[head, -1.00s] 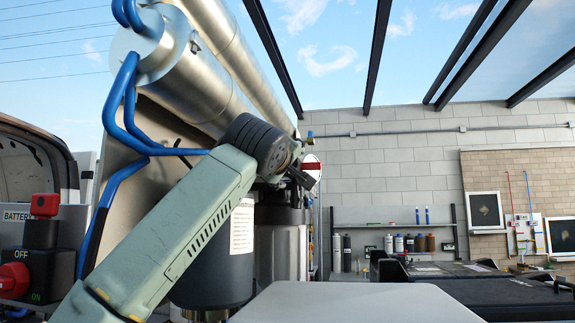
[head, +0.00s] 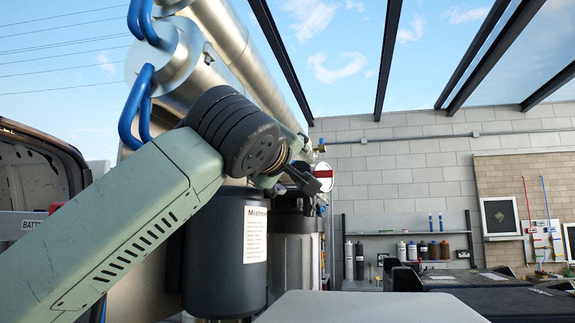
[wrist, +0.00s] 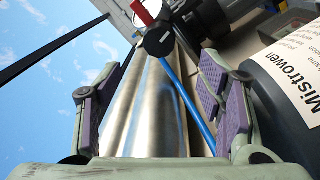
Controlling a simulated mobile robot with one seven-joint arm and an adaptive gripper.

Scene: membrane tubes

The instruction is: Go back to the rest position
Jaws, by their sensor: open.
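My gripper shows in the wrist view (wrist: 152,100) with its two purple-padded fingers spread wide and nothing held between them. Beyond the fingers are the metal membrane tubes (wrist: 138,110) and a blue hose (wrist: 188,105), both apart from the pads as far as I can tell. In the head view the gripper (head: 318,180) is small, just past my dark wrist joint, near the dark tanks. The large metal tubes (head: 232,45) run diagonally above my arm. Blue hoses (head: 137,105) loop at the near tube end, partly hidden by my arm.
A dark labelled tank (head: 215,260) stands close beside my arm, with another tank (head: 297,240) behind it. A grey flat surface (head: 370,308) lies in front. A shelf with bottles (head: 424,250) stands at the back wall. Open air lies to the right of my gripper.

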